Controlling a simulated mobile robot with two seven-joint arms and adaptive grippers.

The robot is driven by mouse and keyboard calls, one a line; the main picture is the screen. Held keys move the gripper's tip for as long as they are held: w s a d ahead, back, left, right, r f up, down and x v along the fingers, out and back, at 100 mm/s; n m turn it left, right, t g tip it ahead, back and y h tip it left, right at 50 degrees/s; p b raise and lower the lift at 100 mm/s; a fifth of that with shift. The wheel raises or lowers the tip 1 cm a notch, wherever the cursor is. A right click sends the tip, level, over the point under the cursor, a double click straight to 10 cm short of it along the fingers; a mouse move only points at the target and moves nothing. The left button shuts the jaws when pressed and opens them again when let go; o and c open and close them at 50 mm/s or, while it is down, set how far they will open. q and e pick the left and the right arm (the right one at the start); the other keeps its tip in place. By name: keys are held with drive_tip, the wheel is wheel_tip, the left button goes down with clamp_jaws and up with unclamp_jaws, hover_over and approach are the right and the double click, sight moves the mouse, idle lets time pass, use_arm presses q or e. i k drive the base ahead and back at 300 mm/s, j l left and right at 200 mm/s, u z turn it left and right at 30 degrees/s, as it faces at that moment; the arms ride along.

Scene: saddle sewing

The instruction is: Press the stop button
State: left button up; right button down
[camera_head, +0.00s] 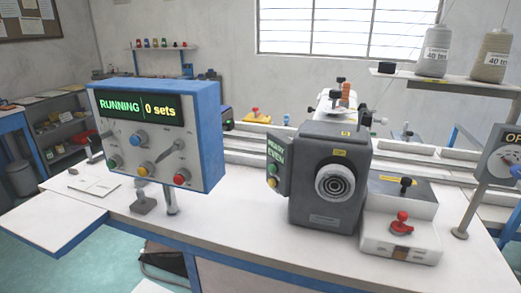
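A blue-and-grey control box (207,130) stands on a post at the left of the white table. Its display (141,107) reads "RUNNING" and "0 sets". Below the display are a blue knob (135,139), a lever (170,150), a green button (114,162), a yellow button (146,170) and a red button (180,177). The button labels are too small to read, so I cannot confirm by text which is the stop button. Neither of my grippers shows in the head view, and nothing touches the buttons.
A dark grey machine (340,160) with a small side panel (277,170) stands right of the box. Beside it is a white unit (400,238) with a red knob (401,222). An "OFF" sign panel (503,160) is at the right edge. The table's front (250,240) is clear.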

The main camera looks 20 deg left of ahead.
sight(178, 180)
drive_tip(key=i+j, duration=0.1)
drive_tip(key=j, duration=0.2)
drive_tip(key=i+j, duration=0.1)
drive_tip(key=j, duration=0.2)
drive_tip(key=i+j, duration=0.15)
drive_tip(key=j, duration=0.6)
drive_tip(key=k+j+z, duration=0.15)
drive_tip(key=j, duration=0.8)
drive_tip(key=k+j+z, duration=0.15)
drive_tip(key=j, duration=0.75)
drive_tip(key=k+j+z, duration=0.15)
drive_tip(key=j, duration=0.3)
drive_tip(key=k+j, duration=0.1)
drive_tip(key=j, duration=0.3)
drive_tip(key=z, duration=0.05)
